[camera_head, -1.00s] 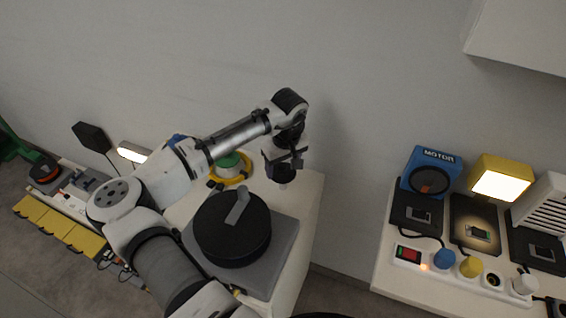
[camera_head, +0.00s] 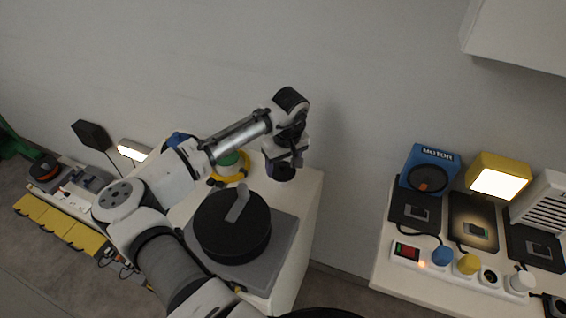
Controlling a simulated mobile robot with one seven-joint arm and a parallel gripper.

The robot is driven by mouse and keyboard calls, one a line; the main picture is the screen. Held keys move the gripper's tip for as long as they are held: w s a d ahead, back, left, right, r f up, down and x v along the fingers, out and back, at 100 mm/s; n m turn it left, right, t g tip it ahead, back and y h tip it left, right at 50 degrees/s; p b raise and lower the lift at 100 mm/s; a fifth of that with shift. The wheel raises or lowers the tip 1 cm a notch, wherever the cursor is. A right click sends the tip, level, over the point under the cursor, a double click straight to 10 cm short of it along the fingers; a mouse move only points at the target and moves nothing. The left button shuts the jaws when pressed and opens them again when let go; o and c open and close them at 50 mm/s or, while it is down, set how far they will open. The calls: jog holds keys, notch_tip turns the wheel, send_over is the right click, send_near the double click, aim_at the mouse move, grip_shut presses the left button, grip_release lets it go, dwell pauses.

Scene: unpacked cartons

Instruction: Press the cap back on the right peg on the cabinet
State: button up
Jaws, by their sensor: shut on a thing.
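My gripper (camera_head: 286,160) points down over the back right part of the white cabinet (camera_head: 306,215). It is shut on a small dark round thing, which looks like the cap (camera_head: 283,173). The cap is at or just above the cabinet top; I cannot tell if it touches a peg. The right peg is not visible, and the gripper and cap cover that spot.
A large black round drum with a grey handle (camera_head: 236,225) sits on a grey plate on the cabinet. A green dome in a yellow ring (camera_head: 229,165) stands behind it. A table with a motor box (camera_head: 430,168), lamp (camera_head: 499,178) and power strip is at right, beyond a gap.

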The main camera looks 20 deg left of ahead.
jog(key=shift+f+b, duration=0.3)
jog(key=shift+f, duration=0.45)
jog(key=o, duration=1.5)
jog(key=shift+c, duration=0.2)
jog(key=shift+r, duration=0.1)
jog(key=shift+r+p, duration=3.2)
jog(key=shift+r, duration=0.25)
jog(key=shift+f, duration=0.1)
